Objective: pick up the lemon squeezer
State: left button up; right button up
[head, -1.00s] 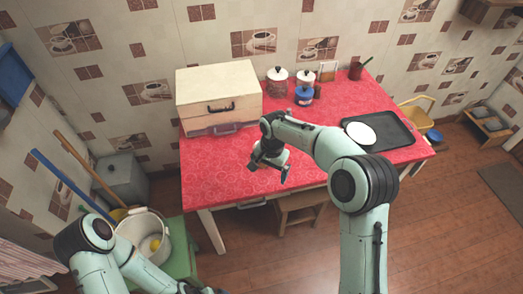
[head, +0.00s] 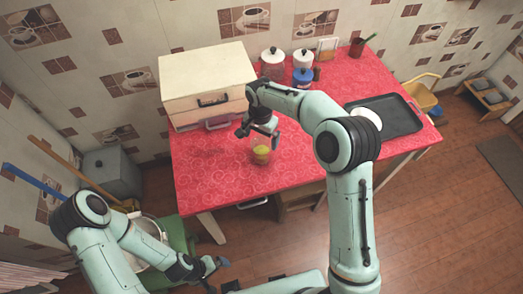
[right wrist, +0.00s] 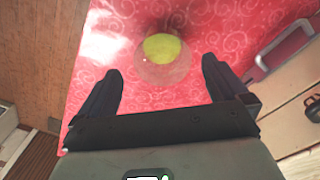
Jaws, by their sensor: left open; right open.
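The lemon squeezer (head: 261,154), yellow-green with a clear bowl, stands on the red oilcloth table near its front edge. In the right wrist view the squeezer (right wrist: 163,52) shows beyond and between my fingertips, on the cloth. My right gripper (head: 259,130) is open and empty, just above and behind it in the head view; the fingers hide part of its top. It also shows in the right wrist view (right wrist: 162,70), its fingers apart on either side. My left gripper (head: 215,278) is open low at the bottom, away from the table.
A cream box (head: 205,80) stands at the back left of the red table (head: 215,175). Jars (head: 272,62) stand behind. A black tray (head: 395,117) with a white plate lies on the right, partly behind my right arm. The cloth left of the squeezer is clear.

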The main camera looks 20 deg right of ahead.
aim_at(262, 145)
jog(key=shift+w+f, duration=0.15)
jog(key=shift+f, duration=0.5)
jog(key=f, duration=0.5)
jog(key=shift+w+d, duration=0.25)
jog(key=shift+r, duration=0.15)
jog(key=c, duration=1)
